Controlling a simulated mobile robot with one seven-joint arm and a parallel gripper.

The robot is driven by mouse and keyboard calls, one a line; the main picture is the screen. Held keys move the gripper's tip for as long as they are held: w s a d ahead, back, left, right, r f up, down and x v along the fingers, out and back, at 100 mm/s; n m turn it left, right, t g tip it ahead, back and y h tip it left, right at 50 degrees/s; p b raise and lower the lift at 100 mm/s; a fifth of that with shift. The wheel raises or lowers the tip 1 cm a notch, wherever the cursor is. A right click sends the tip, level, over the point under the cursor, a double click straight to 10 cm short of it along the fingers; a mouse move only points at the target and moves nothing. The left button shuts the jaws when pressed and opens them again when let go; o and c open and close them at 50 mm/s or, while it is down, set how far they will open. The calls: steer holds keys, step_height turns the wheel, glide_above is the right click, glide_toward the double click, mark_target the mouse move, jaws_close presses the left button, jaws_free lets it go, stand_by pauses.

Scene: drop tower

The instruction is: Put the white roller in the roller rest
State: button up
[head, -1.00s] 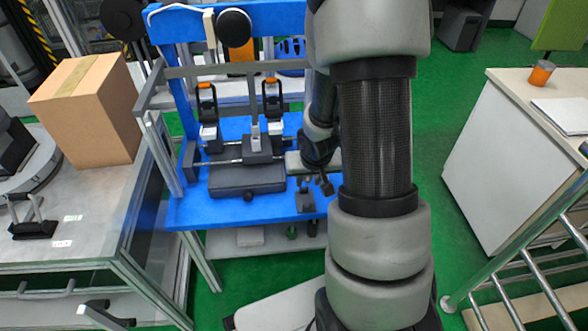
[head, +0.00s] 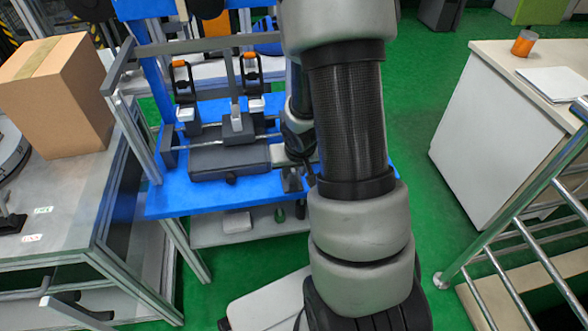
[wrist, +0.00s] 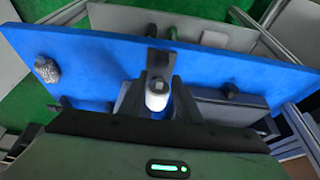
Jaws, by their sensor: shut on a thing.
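The white roller (wrist: 157,96) sits upright between the fingers of my gripper (wrist: 157,100) in the wrist view, and the gripper is shut on it. In the head view my forearm mostly hides my gripper and the roller, at the right part of the blue bench (head: 175,200). A small dark stand (head: 291,181) is on the bench just left of the gripper. A black base with upright prongs (head: 10,222), which may be the roller rest, is on the grey table at the left edge. I cannot tell for sure which is the rest.
A drop-tower frame with a dark block (head: 229,161) and rails fills the blue bench. A cardboard box (head: 60,100) stands on the left table (head: 75,205). A white cabinet (head: 490,140) and metal railing (head: 520,230) are at the right. Green floor is clear between bench and cabinet.

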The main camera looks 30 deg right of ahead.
mark_target(293, 184)
steer(key=shift+f+b, duration=1.6)
steer(key=shift+f, duration=0.65)
steer(key=o, duration=1.2)
steer(key=shift+p+v, duration=4.55)
steer(key=shift+v, duration=4.15)
